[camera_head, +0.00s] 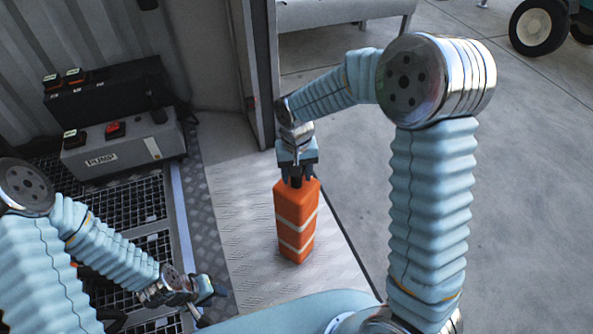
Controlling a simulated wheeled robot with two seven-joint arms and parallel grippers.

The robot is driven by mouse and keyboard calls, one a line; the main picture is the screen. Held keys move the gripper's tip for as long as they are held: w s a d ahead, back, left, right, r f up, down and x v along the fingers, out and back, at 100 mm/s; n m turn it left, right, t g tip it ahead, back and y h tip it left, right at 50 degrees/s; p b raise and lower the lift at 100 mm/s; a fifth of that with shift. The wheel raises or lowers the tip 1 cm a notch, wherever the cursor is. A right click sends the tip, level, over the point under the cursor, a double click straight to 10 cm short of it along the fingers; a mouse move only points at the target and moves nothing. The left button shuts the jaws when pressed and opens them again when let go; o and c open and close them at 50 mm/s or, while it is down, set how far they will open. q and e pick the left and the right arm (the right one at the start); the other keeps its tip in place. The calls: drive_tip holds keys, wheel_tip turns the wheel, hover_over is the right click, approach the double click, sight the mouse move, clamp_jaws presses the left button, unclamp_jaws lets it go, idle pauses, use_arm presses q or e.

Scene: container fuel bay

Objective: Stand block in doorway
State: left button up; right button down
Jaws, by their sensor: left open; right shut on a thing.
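An orange block (296,222) with pale bands stands upright, or nearly so, over the light patterned floor plate (252,275) of the doorway. My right gripper (297,180) is shut on the top of the block from above. Whether the block's base touches the plate, I cannot tell for sure. My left gripper (210,296) is open and empty, low at the left of the block, over the edge of the grating. The door post (262,75) rises behind the block.
A grey box marked PUMP (120,152) with switches stands at the left, in front of a black box (105,88). Dark floor grating (130,205) lies below them. Open concrete floor (540,190) spreads to the right. A wheeled machine (538,25) stands at the far right.

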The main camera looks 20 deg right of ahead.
drive_tip(key=shift+f, duration=0.2)
drive_tip(key=shift+c, duration=1.9)
unclamp_jaws()
